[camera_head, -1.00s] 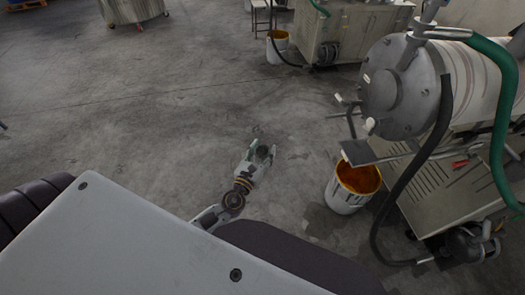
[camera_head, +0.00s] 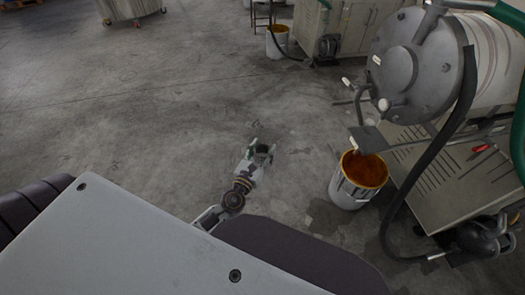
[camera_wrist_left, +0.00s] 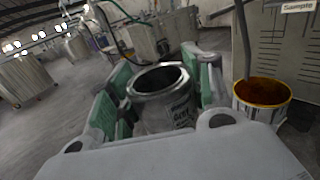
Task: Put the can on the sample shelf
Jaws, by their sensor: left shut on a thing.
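My left gripper (camera_head: 261,149) reaches out low over the floor in the middle of the head view, with green pads on its fingers. It is shut on a small open metal can. In the left wrist view the can (camera_wrist_left: 168,112) sits upright between the green pads, with a bright round rim, dark inside and print on its side. In the head view the can is only a small dark shape between the fingers. No sample shelf is clearly seen; a white sign (camera_wrist_left: 297,7) on a grey panel seems to read "Sample". My right gripper is out of view.
A bucket of orange paint (camera_head: 359,181) stands right of my gripper, below a large mill (camera_head: 417,65) with hoses. Another bucket (camera_head: 277,41) stands by a cabinet (camera_head: 350,27) at the back. A round vessel (camera_head: 131,8) is far left. The floor left and ahead is clear.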

